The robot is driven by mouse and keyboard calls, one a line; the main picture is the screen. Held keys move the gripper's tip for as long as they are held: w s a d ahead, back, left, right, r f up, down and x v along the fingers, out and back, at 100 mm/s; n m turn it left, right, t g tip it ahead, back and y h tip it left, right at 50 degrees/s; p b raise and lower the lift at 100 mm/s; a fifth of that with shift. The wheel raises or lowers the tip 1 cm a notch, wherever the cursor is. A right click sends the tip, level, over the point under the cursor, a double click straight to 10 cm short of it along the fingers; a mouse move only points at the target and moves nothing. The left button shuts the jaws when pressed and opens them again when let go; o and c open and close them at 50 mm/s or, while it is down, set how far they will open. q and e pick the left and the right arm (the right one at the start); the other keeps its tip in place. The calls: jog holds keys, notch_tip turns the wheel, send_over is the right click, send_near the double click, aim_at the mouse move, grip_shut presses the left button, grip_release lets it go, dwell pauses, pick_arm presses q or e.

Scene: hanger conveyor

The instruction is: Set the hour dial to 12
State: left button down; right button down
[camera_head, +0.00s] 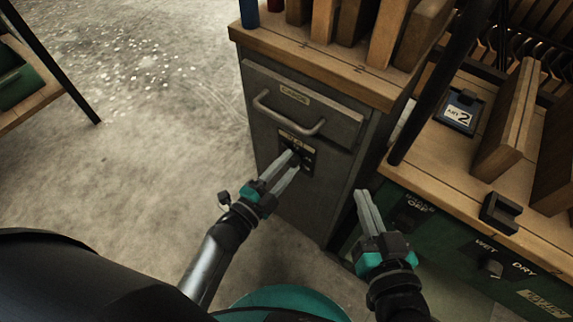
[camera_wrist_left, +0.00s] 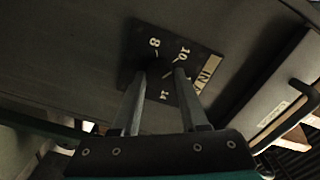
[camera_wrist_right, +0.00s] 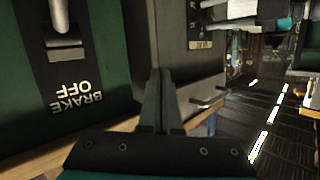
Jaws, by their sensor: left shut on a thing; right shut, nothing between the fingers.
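The hour dial's dark plate (camera_head: 307,158) is on the front of the grey drawer cabinet, below the drawer handle. In the left wrist view the plate (camera_wrist_left: 150,50) shows the numbers 8, 10 and 14. The knob itself is hidden between my left fingers, so its setting cannot be read. My left gripper (camera_head: 293,158) reaches the plate, and in the left wrist view its fingertips (camera_wrist_left: 165,73) are shut on the dial knob with a gap between them. My right gripper (camera_head: 363,193) is shut and empty, right of the cabinet; its fingers meet in the right wrist view (camera_wrist_right: 160,75).
The drawer handle (camera_head: 290,115) juts out above the dial. A green panel with a brake switch (camera_head: 412,203) and a wet/dry knob (camera_head: 491,267) is at right. Wooden boards (camera_head: 512,115) stand on the bench.

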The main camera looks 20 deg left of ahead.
pick_arm(q)
jog(key=shift+m, duration=1.9)
jog(key=m+b, duration=0.1)
jog(key=m, duration=0.3)
jog(key=shift+m, duration=1.6)
pick_arm(e)
jog(key=shift+s+a+r+m+t+y, duration=0.35)
jog(key=shift+s+a+r+t, duration=0.2)
jog(key=shift+t, duration=0.45)
pick_arm(q)
jog(key=shift+c, duration=2.1)
grip_release()
